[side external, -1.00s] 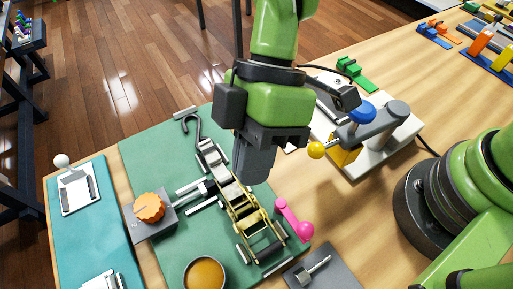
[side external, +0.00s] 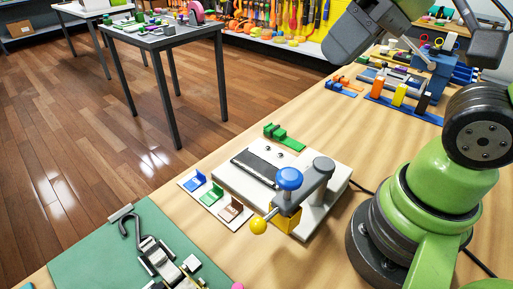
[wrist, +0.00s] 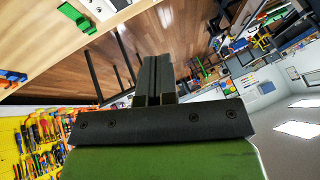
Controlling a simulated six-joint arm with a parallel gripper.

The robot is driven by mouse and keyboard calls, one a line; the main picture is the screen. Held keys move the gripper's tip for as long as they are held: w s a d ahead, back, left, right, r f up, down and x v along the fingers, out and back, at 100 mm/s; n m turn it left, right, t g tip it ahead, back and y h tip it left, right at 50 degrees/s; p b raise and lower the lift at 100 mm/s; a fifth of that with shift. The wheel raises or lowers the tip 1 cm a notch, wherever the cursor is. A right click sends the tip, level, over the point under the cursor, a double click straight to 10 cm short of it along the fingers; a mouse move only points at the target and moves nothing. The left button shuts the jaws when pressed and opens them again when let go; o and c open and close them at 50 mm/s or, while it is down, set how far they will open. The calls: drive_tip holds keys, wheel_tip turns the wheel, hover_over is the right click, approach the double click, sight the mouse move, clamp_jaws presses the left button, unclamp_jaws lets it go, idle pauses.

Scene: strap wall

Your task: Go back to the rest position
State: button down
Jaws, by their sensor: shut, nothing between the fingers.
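My gripper (wrist: 155,62) shows in the wrist view, its two dark fingers side by side and shut with nothing between them. They point out over the wooden floor and the room, apart from anything. In the side external view a dark grey end part of my arm (side external: 352,36) is at the top right, raised above the far part of the bench; the fingertips cannot be made out there.
A white fixture (side external: 325,205) with a blue knob (side external: 289,178) and yellow ball stands on the wooden bench. A green mat (side external: 85,252) with a strap ratchet lies at lower left. Colored blocks on a blue strip (side external: 405,108) sit farther back. A dark side table (side external: 165,38) stands beyond.

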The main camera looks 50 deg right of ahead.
drive_tip(key=shift+s+d+r+m+t+h, duration=0.1)
drive_tip(key=shift+s+d+m+t+h, duration=0.5)
drive_tip(key=shift+s+d+m, duration=0.55)
drive_tip(key=shift+w+a, duration=0.1)
drive_tip(key=shift+w, duration=0.15)
